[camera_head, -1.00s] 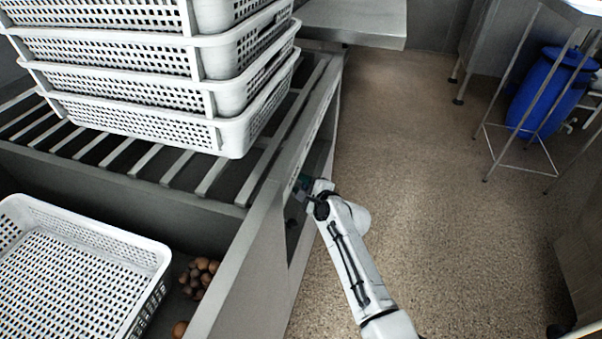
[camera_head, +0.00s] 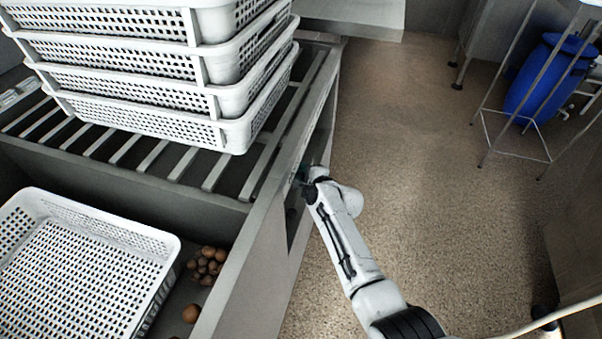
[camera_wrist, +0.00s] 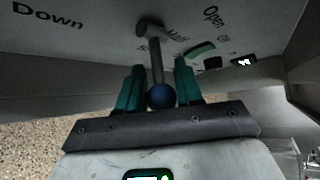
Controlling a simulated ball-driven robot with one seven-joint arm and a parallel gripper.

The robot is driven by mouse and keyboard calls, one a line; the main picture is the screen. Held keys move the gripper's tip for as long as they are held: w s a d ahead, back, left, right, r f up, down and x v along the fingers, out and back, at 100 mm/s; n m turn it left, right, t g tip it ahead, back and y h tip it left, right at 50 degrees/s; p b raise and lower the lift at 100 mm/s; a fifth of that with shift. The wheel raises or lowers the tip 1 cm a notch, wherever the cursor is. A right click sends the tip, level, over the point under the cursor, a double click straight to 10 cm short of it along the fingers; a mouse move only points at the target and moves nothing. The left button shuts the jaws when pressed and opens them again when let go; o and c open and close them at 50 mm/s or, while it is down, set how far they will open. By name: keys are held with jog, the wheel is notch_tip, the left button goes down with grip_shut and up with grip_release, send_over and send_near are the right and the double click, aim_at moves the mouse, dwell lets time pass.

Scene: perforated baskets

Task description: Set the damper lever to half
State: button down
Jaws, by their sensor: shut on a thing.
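The damper lever (camera_wrist: 155,62) shows in the wrist view as a grey shaft with a dark pivot at the top and a blue ball knob (camera_wrist: 160,96) at its near end. It is set on a pale panel (camera_wrist: 95,38) printed "Down", "Open" and what looks like "Half"; another label by the shaft is partly hidden. My gripper (camera_wrist: 159,72) has its green fingers on both sides of the shaft and knob, shut on the lever. In the head view my gripper (camera_head: 303,178) is at the side of the grey bench, and the lever is hidden there.
A stack of white perforated baskets (camera_head: 180,133) stands on the slatted bench top (camera_head: 150,157). Another white basket (camera_head: 165,258) lies lower left, beside brown round items (camera_head: 207,262). A blue barrel (camera_head: 545,80) stands at the far right. The floor right of my arm is open.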

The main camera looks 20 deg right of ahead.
jog(key=c, duration=0.9)
grip_release()
jog(key=shift+f, duration=0.1)
jog(key=shift+s, duration=0.15)
jog(key=p+v, duration=0.4)
jog(key=v, duration=0.6)
jog(key=shift+s+d, duration=0.1)
jog(key=shift+s, duration=0.15)
jog(key=s+d+r+n+g+h+p, duration=0.1)
jog(key=s+n+g, duration=0.3)
jog(key=s, duration=0.9)
jog(key=s+d+r+n+g+h+p, duration=0.1)
jog(key=s+d+r+n+g+p, duration=0.1)
jog(key=s+n, duration=0.7)
jog(key=s+d+r+n+g+h+p, duration=0.1)
jog(key=s+r+n+g+p, duration=0.2)
jog(key=s, duration=1.4)
jog(key=shift+s+d+r+n+g, duration=0.15)
jog(key=shift+r+n+g, duration=0.25)
jog(key=shift+n+g, duration=0.45)
jog(key=shift+s+d+r+n+g, duration=0.15)
jog(key=shift+r+n+g, duration=0.35)
jog(key=shift+n, duration=0.65)
